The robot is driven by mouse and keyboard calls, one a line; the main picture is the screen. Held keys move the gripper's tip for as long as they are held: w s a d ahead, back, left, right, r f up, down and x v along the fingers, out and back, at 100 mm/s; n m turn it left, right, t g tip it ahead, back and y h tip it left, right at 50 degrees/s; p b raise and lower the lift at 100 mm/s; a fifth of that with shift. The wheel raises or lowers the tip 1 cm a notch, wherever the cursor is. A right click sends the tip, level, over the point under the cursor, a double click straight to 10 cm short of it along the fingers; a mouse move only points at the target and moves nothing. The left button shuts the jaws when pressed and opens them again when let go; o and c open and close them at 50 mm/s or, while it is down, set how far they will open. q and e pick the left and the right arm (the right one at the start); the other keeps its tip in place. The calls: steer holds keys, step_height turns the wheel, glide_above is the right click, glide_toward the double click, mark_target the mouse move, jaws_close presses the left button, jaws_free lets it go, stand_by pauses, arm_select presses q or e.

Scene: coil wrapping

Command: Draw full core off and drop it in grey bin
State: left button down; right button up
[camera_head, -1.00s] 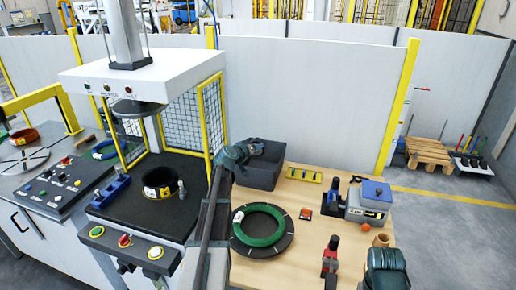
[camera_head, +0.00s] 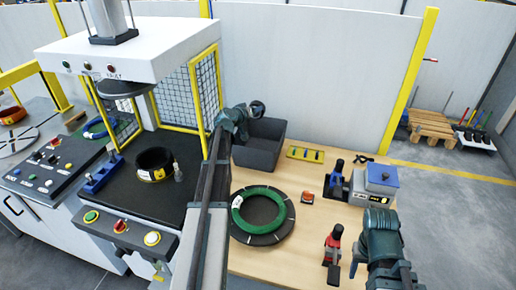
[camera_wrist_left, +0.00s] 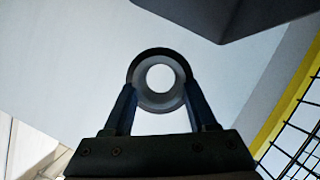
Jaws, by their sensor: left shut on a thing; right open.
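My left gripper (camera_head: 246,112) is over the back left part of the grey bin (camera_head: 256,155), at about rim height or above in the picture. It is shut on a small hollow core (camera_head: 258,108). In the left wrist view the core (camera_wrist_left: 160,101) is a short pale tube with a dark outer edge, seen end-on between the two fingers, its bore open right through. The inside bottom of the bin is partly hidden. My right gripper (camera_head: 381,222) is open at the lower right, over the table's right side; its fingers are hard to make out.
A green coil (camera_head: 240,217) lies on a dark round turntable (camera_head: 288,225) on the wooden table (camera_head: 290,262). A red-handled tool (camera_head: 333,245), a grey box with blue top (camera_head: 380,182) and a yellow strip (camera_head: 305,154) stand around. The press (camera_head: 120,62) is left.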

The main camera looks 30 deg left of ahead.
step_height(320, 180, down, 4)
steer(key=b, duration=0.3)
steer(key=shift+f, duration=0.15)
arm_select(q)
step_height(320, 180, down, 4)
steer(key=shift+f, duration=0.15)
steer(key=shift+c, duration=0.6)
jaws_free()
steer(key=shift+s, duration=0.1)
arm_select(e)
step_height(320, 180, up, 5)
steer(key=p, duration=0.4)
steer(key=shift+f, duration=0.1)
arm_select(q)
steer(key=v, duration=1.3)
steer(key=shift+s+r, duration=0.25)
steer(key=shift+s, duration=0.05)
